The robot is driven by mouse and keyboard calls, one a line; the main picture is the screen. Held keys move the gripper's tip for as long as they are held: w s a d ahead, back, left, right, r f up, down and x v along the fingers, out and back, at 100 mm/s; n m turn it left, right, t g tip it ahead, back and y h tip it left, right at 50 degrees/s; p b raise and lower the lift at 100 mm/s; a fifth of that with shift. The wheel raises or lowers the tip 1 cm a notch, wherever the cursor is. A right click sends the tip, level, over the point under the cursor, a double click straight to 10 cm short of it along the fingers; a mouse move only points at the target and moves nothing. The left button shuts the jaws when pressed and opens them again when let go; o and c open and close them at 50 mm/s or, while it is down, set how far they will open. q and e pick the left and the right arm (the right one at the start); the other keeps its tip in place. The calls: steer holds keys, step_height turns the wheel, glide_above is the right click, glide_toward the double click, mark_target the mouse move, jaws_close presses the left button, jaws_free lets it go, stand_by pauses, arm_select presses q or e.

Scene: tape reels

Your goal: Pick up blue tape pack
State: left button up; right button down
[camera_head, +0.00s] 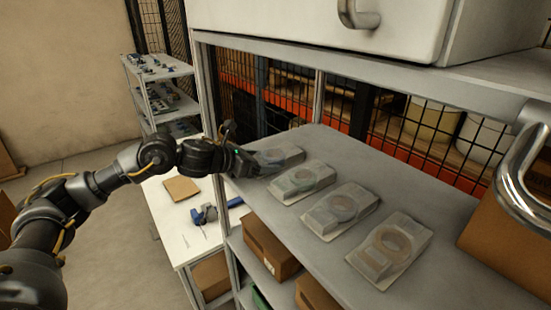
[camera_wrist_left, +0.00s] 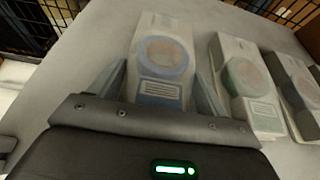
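The blue tape pack (camera_wrist_left: 163,92) is a clear blister pack with a blue-rimmed round reel. It lies flat on the grey shelf at the far left end of a row of packs, and also shows in the head view (camera_head: 287,156). My left gripper (camera_head: 256,164) reaches in from the left at the pack's near end. In the left wrist view its two fingers (camera_wrist_left: 160,78) are spread, one on each side of the pack's near part. I cannot tell whether either finger touches it. My right gripper is not in view.
A green-tinted pack (camera_head: 303,180), a grey pack (camera_head: 341,208) and a brown-reel pack (camera_head: 390,248) continue the row on the shelf (camera_head: 440,205). A white cabinet (camera_head: 310,25) hangs above. A cardboard box (camera_head: 510,245) stands at right. Wire mesh is behind.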

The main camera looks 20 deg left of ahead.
arm_select(q)
steer(key=c, duration=0.3)
steer(key=shift+r+b, duration=0.45)
steer(key=shift+b, duration=0.15)
step_height(320, 180, up, 2)
steer(key=shift+d+r+b, duration=0.1)
steer(key=shift+r+b, duration=0.05)
steer(key=shift+b, duration=0.75)
steer(key=s+d+r+b, duration=0.1)
steer(key=s+d+r, duration=0.1)
steer(key=s+r, duration=0.1)
steer(key=s+d+r+b, duration=0.2)
steer(key=s+d+r, duration=0.1)
steer(key=s, duration=0.1)
steer(key=s+d+r+b, duration=0.1)
steer(key=s+d+r, duration=0.2)
steer(key=s, duration=0.1)
steer(key=shift+s+r, duration=0.2)
steer(key=shift+r, duration=0.2)
steer(key=shift+d, duration=0.1)
